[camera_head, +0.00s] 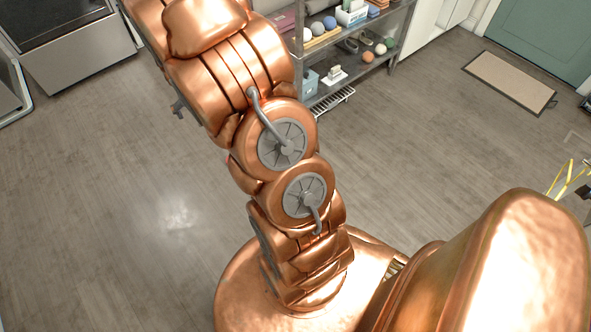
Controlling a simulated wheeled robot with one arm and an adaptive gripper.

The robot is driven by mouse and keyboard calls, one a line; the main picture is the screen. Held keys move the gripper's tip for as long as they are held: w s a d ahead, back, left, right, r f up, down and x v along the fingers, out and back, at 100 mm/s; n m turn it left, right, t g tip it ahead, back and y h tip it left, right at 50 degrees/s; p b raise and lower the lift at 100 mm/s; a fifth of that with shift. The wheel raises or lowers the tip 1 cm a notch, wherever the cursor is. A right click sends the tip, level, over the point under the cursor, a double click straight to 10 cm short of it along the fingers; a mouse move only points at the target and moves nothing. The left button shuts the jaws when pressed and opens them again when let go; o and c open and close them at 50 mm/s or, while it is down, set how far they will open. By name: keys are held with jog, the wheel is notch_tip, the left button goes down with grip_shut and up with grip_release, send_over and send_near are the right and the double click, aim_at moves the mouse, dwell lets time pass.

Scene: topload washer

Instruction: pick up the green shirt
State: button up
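I see no green shirt in this view. My copper-coloured arm rises from my base and fills the middle of the picture, hiding part of the floor and the shelf. A small dark grey part, perhaps a finger of my gripper (179,107), sticks out past the left side of the upper arm. The rest of the gripper is hidden behind the arm, so I cannot tell whether it is open or shut or holds anything.
A grey appliance (85,65) stands at the top left. A metal shelf (398,40) with balls, boxes and folded items stands at the top. A beige doormat (508,82) lies before a green door (550,35). Yellow bars (568,178) show at the right edge. The wooden floor (110,200) is clear at left.

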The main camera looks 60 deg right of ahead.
jog(key=w+d+f+m+t+h+b, duration=0.15)
jog(key=d+f+b, duration=0.25)
jog(key=d+f, duration=0.6)
jog(key=w+d+f+m+h+b, duration=0.1)
jog(key=d+f+h+b, duration=0.3)
jog(key=f, duration=0.9)
jog(key=w+d+f+m+y+b, duration=0.1)
jog(key=d+f+b, duration=0.2)
jog(key=d+f, duration=0.75)
jog(key=s+d+f+m+h+b, duration=0.1)
jog(key=s+f+b, duration=0.2)
jog(key=f, duration=0.7)
jog(key=s+d+f+m+g+h+b, duration=0.1)
jog(key=s+d+f+m+h+b, duration=0.1)
jog(key=s+f, duration=0.4)
jog(key=s+d+f+m+h+b, duration=0.2)
jog(key=s+f+b, duration=0.3)
jog(key=f, duration=0.9)
jog(key=shift+s+d+f, duration=0.1)
jog(key=shift+s+f, duration=0.1)
jog(key=shift+s, duration=0.15)
jog(key=shift+s+d+r+b+x, duration=0.15)
jog(key=shift+b+x, duration=0.6)
jog(key=shift+x, duration=0.75)
jog(key=shift+s+d+r+b+x, duration=0.15)
jog(key=shift+b+x, duration=0.6)
jog(key=shift+x, duration=1.55)
jog(key=shift+a, duration=0.1)
jog(key=c, duration=1.2)
